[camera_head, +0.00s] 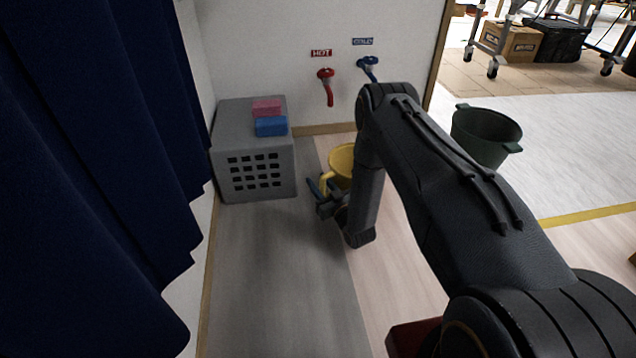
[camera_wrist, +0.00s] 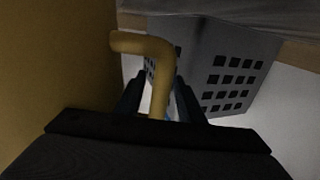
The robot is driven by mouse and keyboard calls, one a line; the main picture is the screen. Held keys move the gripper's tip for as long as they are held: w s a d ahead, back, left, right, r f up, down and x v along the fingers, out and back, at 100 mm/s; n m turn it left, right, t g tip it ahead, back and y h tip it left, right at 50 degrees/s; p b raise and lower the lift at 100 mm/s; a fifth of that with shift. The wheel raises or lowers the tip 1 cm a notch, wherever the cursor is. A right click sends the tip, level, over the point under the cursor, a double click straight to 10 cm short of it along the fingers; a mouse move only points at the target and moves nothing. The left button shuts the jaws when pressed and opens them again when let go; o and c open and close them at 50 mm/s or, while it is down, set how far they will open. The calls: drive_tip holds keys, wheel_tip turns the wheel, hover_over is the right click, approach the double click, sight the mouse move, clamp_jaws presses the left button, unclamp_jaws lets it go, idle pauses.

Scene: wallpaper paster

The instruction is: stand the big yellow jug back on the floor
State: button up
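The big yellow jug (camera_head: 341,158) is near the wall below the taps, partly hidden behind my arm. Its rim faces up and it looks upright. Its base is hidden, so I cannot tell whether it touches the floor. My gripper (camera_head: 322,187) is at the jug's handle, on its near left side. In the wrist view the jug's body (camera_wrist: 50,70) fills the left, and its bent handle (camera_wrist: 158,85) passes between the two dark fingers of my gripper (camera_wrist: 160,95). Narrow gaps seem to show beside the handle, so the fingers look open around it.
A grey crate (camera_head: 228,180) with pink (camera_head: 267,107) and blue (camera_head: 271,127) sponges on top stands left of the jug. Red (camera_head: 327,88) and blue (camera_head: 368,68) taps stick out above. A dark green bucket (camera_head: 484,140) is at right. The grey floor strip in front is clear.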

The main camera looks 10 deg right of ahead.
drive_tip(key=p+v, duration=0.6)
drive_tip(key=v, duration=0.5)
drive_tip(key=shift+s, duration=0.4)
